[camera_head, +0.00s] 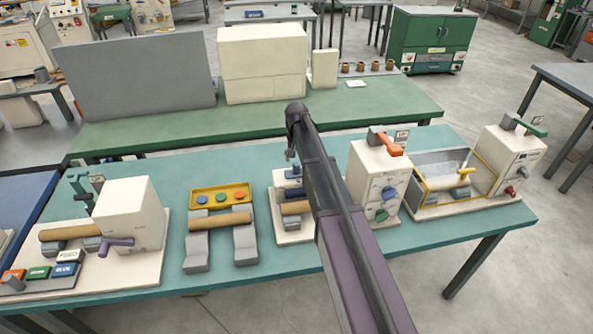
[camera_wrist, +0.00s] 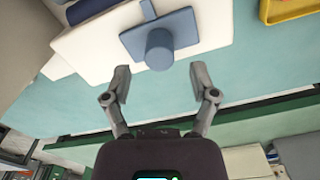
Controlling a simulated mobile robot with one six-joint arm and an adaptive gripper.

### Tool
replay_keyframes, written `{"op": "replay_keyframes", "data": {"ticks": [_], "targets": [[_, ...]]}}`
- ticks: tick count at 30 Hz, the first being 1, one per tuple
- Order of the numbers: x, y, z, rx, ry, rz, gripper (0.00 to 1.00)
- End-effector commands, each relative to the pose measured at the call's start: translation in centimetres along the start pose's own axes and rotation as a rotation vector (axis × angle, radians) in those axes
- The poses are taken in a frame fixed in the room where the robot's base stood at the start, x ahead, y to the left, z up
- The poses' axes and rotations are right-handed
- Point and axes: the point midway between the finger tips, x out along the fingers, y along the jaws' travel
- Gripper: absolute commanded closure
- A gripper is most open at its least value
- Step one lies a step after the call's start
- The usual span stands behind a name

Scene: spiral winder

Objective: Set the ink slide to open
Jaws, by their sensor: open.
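A blue round knob on a flat blue plate (camera_wrist: 158,47), which looks like the ink slide, sits on a cream-white unit in the wrist view. It also shows in the head view as a small blue block (camera_head: 294,172) on top of the white unit, partly hidden by my arm. My gripper (camera_wrist: 159,80) is open and empty. Its two fingers are spread wider than the knob, with the fingertips just short of it and apart from it. In the head view my gripper (camera_head: 290,155) hangs above and close to the blue block.
A white unit with an orange lever (camera_head: 390,145) stands close to the right of my arm. A yellow tray with coloured buttons (camera_head: 220,188) lies to the left. A white winder box (camera_head: 130,215) stands further left. A green table (camera_head: 160,137) is behind.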

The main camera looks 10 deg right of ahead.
Motion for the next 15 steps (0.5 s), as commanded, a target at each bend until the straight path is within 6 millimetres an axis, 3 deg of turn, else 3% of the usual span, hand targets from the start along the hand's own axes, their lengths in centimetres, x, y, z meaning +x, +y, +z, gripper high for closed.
{"op": "replay_keyframes", "data": {"ticks": [6, 15], "targets": [[2.1, 0.0, 0.0, 0.000, 0.000, 0.000, 0.25], [3.3, 0.1, 0.0, 0.001, 0.000, 0.000, 0.25]]}}
